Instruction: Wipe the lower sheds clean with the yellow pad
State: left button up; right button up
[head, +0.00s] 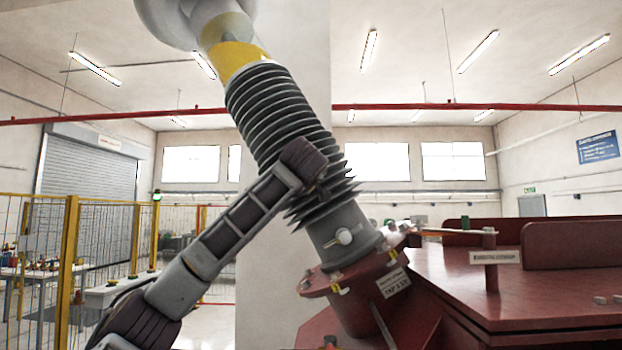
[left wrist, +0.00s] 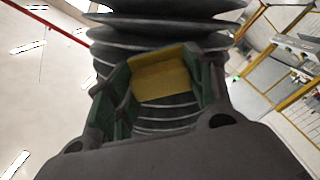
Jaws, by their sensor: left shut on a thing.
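The grey ribbed bushing (head: 283,118) stands tilted on a red flange of the transformer. Its dark lower sheds (head: 333,183) are wider and sit above the grey base. My left arm reaches up from the lower left, and my left gripper (head: 318,178) is at the lower sheds. In the left wrist view, the yellow pad (left wrist: 161,76) is between the green-sided fingers of my left gripper, which is shut on it. The pad is up against or very near the dark sheds (left wrist: 165,30); contact is hard to tell. The pad is hidden in the head view. My right gripper is not in view.
The red transformer tank (head: 540,275) fills the lower right, with a sign and small fittings on top. A yellow-framed fence (head: 68,265) and a table with small items (head: 40,272) stand at the left. Open air lies left of the bushing.

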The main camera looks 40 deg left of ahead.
pick_arm(q)
jog(key=shift+s+a+r+p, duration=0.15)
jog(key=shift+a+r+p, duration=0.1)
jog(key=shift+r+p, duration=0.15)
jog(key=shift+s+a+r+p, duration=0.15)
jog(key=shift+a+r+p, duration=0.1)
jog(key=shift+r, duration=0.25)
jog(key=shift+s+a+r, duration=0.2)
jog(key=shift+a+r, duration=0.1)
jog(key=shift+r, duration=0.25)
jog(key=shift+s+a+r, duration=0.25)
jog(key=shift+a+r, duration=0.15)
jog(key=shift+r, duration=0.35)
jog(key=shift+s+a+r, duration=0.2)
jog(key=shift+a+r, duration=0.15)
jog(key=shift+r, duration=0.4)
jog(key=shift+r, duration=0.15)
jog(key=shift+s+a+r, duration=0.25)
jog(key=shift+a+r, duration=0.1)
jog(key=shift+r, duration=0.3)
jog(key=shift+s+a+r, duration=0.2)
jog(key=shift+a+r, duration=0.15)
jog(key=shift+r, duration=0.3)
jog(key=shift+f, duration=0.1)
jog(key=shift+w+d+f+b, duration=0.3)
jog(key=shift+d+f, duration=0.1)
jog(key=shift+f, duration=0.35)
jog(key=shift+w+d+f+b, duration=0.2)
jog(key=shift+d+f+b, duration=0.15)
jog(key=shift+f, duration=0.35)
